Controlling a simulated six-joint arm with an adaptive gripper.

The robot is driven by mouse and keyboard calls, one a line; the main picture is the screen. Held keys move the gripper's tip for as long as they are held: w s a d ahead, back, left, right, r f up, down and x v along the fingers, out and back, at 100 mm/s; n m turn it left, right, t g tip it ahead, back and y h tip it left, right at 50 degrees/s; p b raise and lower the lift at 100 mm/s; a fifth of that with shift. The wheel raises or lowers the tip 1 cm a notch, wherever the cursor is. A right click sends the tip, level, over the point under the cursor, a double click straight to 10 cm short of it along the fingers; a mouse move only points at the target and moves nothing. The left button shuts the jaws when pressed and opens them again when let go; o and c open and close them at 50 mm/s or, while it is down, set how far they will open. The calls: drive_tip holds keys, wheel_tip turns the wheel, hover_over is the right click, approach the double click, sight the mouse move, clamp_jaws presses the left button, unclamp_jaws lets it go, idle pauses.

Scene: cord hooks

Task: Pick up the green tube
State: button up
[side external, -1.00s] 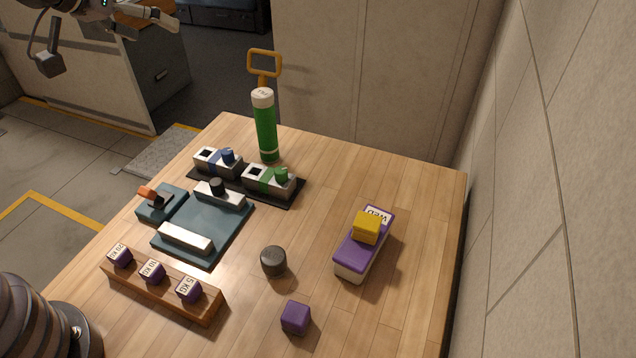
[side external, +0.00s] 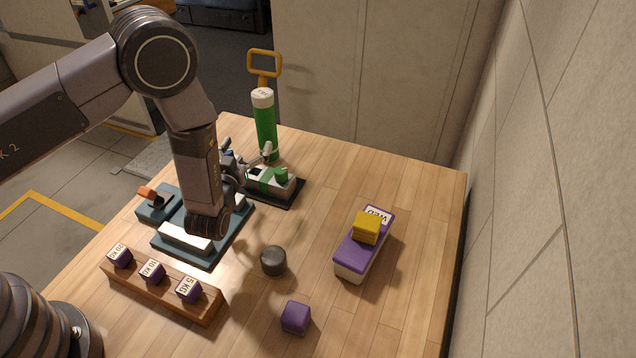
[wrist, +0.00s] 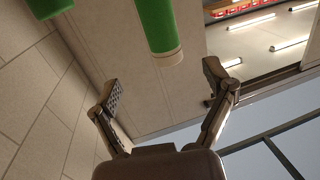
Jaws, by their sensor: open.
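My gripper (side external: 255,158) is low, just in front of the tube's lower part and partly hidden by my arm. In the wrist view my gripper (wrist: 163,82) is open, with nothing between its fingers.
A white box with a green knob (side external: 270,180) sits on a black tray close to my gripper. A teal board (side external: 228,228) lies under my arm. A dark cylinder (side external: 273,261), a purple cube (side external: 296,317) and a purple-and-white box (side external: 361,250) with a yellow block stand to the right.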

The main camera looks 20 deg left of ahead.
sight(261, 115)
drive_tip(key=x, duration=1.2)
drive_tip(key=shift+w+a+r, duration=0.1)
drive_tip(key=shift+w+a, duration=0.05)
drive_tip(key=shift+w, duration=0.1)
drive_tip(key=shift+r, duration=0.1)
drive_tip(key=c, duration=1.3)
